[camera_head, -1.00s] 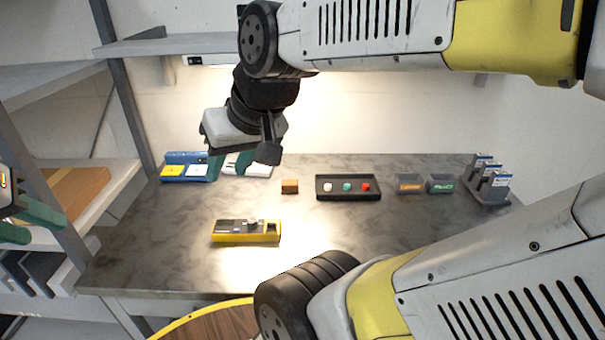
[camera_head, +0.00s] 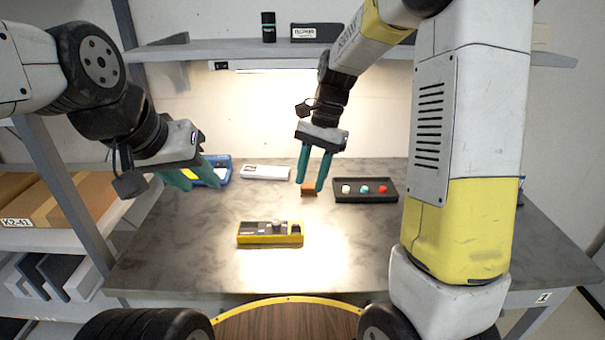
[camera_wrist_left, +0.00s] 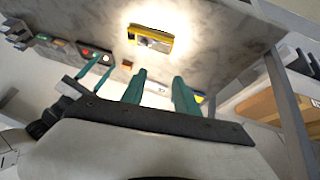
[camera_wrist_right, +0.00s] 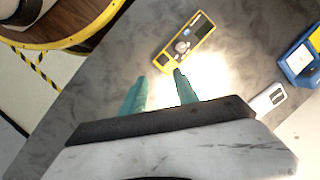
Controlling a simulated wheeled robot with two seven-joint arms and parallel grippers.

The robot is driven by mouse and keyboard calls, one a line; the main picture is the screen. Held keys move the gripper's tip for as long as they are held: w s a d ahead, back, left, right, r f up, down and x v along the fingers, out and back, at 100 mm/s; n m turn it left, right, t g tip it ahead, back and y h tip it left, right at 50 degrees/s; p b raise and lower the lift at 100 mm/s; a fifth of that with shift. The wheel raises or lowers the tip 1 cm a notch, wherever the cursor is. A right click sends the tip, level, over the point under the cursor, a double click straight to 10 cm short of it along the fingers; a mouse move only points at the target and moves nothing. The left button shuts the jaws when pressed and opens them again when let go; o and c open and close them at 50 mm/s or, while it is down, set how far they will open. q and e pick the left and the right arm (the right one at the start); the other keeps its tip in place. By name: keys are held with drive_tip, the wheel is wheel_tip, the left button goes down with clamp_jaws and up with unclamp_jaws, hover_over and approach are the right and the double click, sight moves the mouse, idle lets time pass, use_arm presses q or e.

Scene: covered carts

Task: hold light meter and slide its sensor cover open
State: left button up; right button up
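The light meter (camera_head: 270,240) is a yellow device with a dark grey top and a round light-grey knob. It lies flat near the front of the grey worktop, touched by neither gripper. It also shows in the left wrist view (camera_wrist_left: 150,38) and the right wrist view (camera_wrist_right: 187,42). Which part is the sensor cover is too small to tell. My left gripper (camera_head: 203,183) is open and empty in the air, left of the meter.
Behind stand a black tray (camera_head: 366,198) with white, green and red buttons, a white device (camera_head: 265,172) and a blue-yellow device (camera_head: 222,170). A shelf (camera_head: 300,50) crosses the back. The worktop (camera_head: 190,245) around the meter is clear.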

use_arm(q)
drive_tip(key=shift+o, duration=1.3)
drive_tip(key=o, duration=0.4)
drive_tip(key=shift+w, duration=0.1)
drive_tip(key=o, duration=0.3)
drive_tip(key=shift+w+d+f+n, duration=0.1)
drive_tip(key=shift+w+f+n, duration=0.1)
drive_tip(key=shift+w+n, duration=0.2)
drive_tip(key=n+g+y, duration=0.2)
drive_tip(key=n+g, duration=0.4)
drive_tip(key=n, duration=1.1)
approach(254, 228)
drive_tip(key=shift+f, duration=0.15)
drive_tip(key=shift+d+f, duration=0.1)
drive_tip(key=shift+f, duration=0.5)
wheel_tip(254, 228, down, 7)
drive_tip(key=shift+f, duration=0.15)
use_arm(e)
drive_tip(key=shift+w+a+f+m+g, duration=0.2)
drive_tip(key=shift+w+a+f, duration=0.1)
drive_tip(key=shift+f, duration=0.35)
drive_tip(key=shift+w+a+f+m+g, duration=0.2)
drive_tip(key=shift+w+a+f, duration=0.1)
drive_tip(key=shift+f, duration=0.3)
